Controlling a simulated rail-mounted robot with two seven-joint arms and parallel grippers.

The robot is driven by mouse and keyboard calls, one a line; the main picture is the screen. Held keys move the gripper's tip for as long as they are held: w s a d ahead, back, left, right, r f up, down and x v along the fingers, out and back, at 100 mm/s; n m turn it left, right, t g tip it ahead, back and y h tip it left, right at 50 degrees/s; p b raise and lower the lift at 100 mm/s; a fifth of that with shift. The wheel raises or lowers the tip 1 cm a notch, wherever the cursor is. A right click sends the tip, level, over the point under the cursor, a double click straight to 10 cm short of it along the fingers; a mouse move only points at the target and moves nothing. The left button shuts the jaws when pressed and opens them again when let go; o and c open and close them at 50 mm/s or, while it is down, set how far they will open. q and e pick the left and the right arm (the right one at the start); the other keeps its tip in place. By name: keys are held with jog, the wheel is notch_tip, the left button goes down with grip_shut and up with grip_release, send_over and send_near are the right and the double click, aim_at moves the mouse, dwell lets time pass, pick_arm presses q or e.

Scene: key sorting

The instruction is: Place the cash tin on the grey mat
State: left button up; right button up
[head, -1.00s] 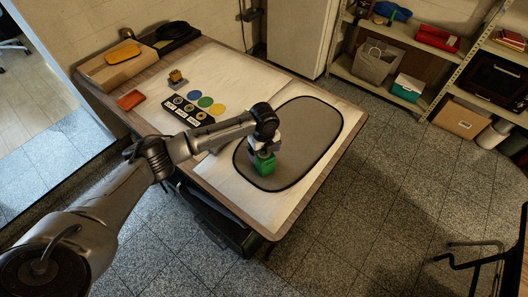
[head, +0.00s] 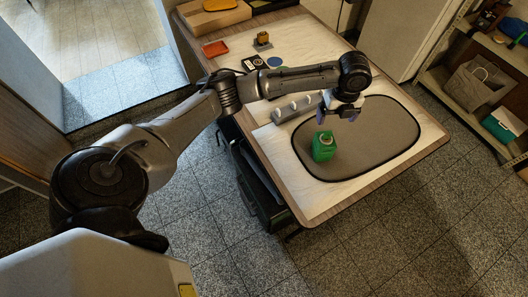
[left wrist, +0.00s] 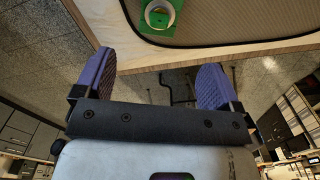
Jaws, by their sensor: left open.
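The green cash tin (head: 323,147), with a round light ring on its top, stands on the left part of the dark-edged grey mat (head: 375,145). My left gripper (head: 338,116) is open and empty, raised above the mat just behind and to the right of the tin, apart from it. In the left wrist view, the tin (left wrist: 158,18) shows at the top edge, partly cut off, beyond the spread purple fingers (left wrist: 156,75). The grey mat (left wrist: 225,22) shows there too. My right gripper is not seen.
A grey bar-shaped object (head: 297,107) lies beside the mat, below my left forearm. An orange tray (head: 215,48) and a small brass-coloured item (head: 263,39) are farther back on the table. The mat's right side is clear.

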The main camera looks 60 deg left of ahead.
pick_arm(q)
jog(key=s+d+f+n, duration=0.2)
jog(key=s+d+f, duration=0.3)
jog(key=s+d+f+n+t+h, duration=0.1)
jog(key=s+d+f+n, duration=0.1)
jog(key=s+d+f, duration=0.3)
jog(key=s+d+f+n+t+h, duration=0.1)
jog(key=s+d+f+n, duration=0.2)
jog(key=s+d+f, duration=0.3)
jog(key=s+a+n+t+y, duration=0.1)
jog(key=s+a+n, duration=0.2)
jog(key=s+n, duration=0.9)
jog(key=s, duration=0.5)
jog(key=shift+s+n+t+y, duration=0.3)
jog(key=shift+s+n+y, duration=0.1)
